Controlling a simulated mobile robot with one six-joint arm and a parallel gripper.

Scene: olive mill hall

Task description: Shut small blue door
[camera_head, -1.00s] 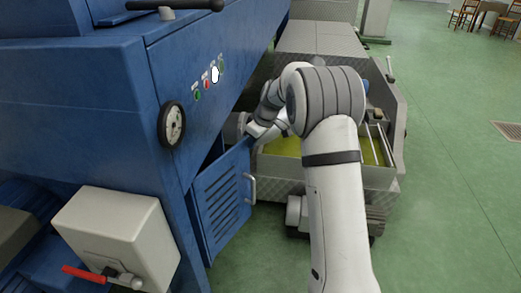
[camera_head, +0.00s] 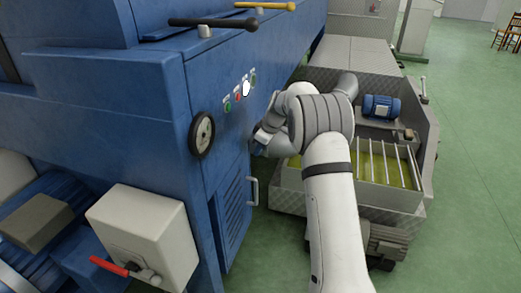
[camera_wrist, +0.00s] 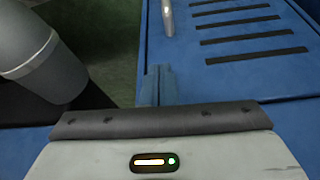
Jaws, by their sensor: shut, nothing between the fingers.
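The small blue door (camera_head: 236,212) with dark slots is low on the side of the blue machine, with a pale bar handle (camera_head: 253,191) on its right edge. It looks close to the machine's side; I cannot tell whether a gap remains. In the wrist view the slotted door (camera_wrist: 245,70) fills the upper right, and its metal handle (camera_wrist: 168,18) is at the top. My gripper (camera_wrist: 160,82) is shut and empty, its fingers beside the door's edge; I cannot tell if they touch. In the head view my wrist is above the handle, and the fingertips are hard to make out.
The blue machine (camera_head: 160,75) has round buttons, a dial (camera_head: 202,135) and lever handles on top. A grey box with a red lever (camera_head: 145,230) sticks out in front. A metal vat with green liquid (camera_head: 375,165) stands behind my arm. Green floor is free at right.

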